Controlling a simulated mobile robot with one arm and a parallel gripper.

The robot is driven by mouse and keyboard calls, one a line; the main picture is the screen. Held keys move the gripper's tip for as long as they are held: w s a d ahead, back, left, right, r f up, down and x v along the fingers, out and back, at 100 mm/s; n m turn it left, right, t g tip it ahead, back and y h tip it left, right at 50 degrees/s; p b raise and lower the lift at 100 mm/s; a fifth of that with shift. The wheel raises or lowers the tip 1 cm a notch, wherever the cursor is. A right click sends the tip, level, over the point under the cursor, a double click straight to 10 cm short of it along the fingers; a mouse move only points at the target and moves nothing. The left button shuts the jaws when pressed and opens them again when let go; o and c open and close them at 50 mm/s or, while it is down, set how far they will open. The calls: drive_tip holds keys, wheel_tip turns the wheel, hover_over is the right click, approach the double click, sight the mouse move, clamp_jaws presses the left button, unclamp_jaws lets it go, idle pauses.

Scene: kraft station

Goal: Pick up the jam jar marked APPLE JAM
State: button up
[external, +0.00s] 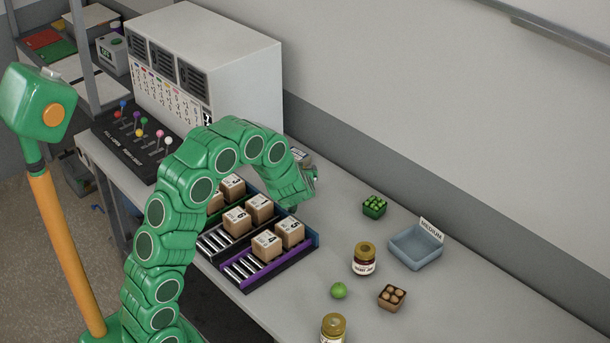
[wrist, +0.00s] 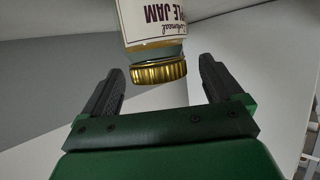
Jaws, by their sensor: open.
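In the wrist view, a jar (wrist: 151,22) with a gold ribbed lid (wrist: 158,71) and a white label ending "LE JAM" appears upside down. Its lid shows between the tips of my open gripper (wrist: 160,68), with space on both sides; I cannot tell the depth. In the external view, my gripper (external: 312,178) is near the back wall, largely hidden by my arm. A dark jam jar (external: 364,260) with a gold lid stands right of it. Another gold-lidded jar (external: 333,329) is cut off at the bottom edge. I cannot match the wrist-view jar to either.
Wooden numbered blocks (external: 267,244) stand in roller trays (external: 262,279) beside my arm. A green carton (external: 374,207), a blue-grey bin marked MEDIUM (external: 416,248), a green fruit (external: 338,290) and a brown carton (external: 392,297) are on the bench. A white control cabinet (external: 230,60) stands at the back left.

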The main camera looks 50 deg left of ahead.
drive_tip(key=shift+w+a+f, duration=0.25)
drive_tip(key=shift+a+f, duration=0.05)
drive_tip(key=shift+f, duration=0.35)
drive_tip(key=shift+w+a+f, duration=0.25)
drive_tip(key=shift+a+f, duration=0.05)
drive_tip(key=shift+f, duration=0.3)
drive_tip(key=shift+w+a+f, duration=0.2)
drive_tip(key=shift+w+a, duration=0.2)
drive_tip(key=shift+a, duration=0.05)
drive_tip(key=shift+c, duration=0.2)
drive_tip(key=c, duration=1.3)
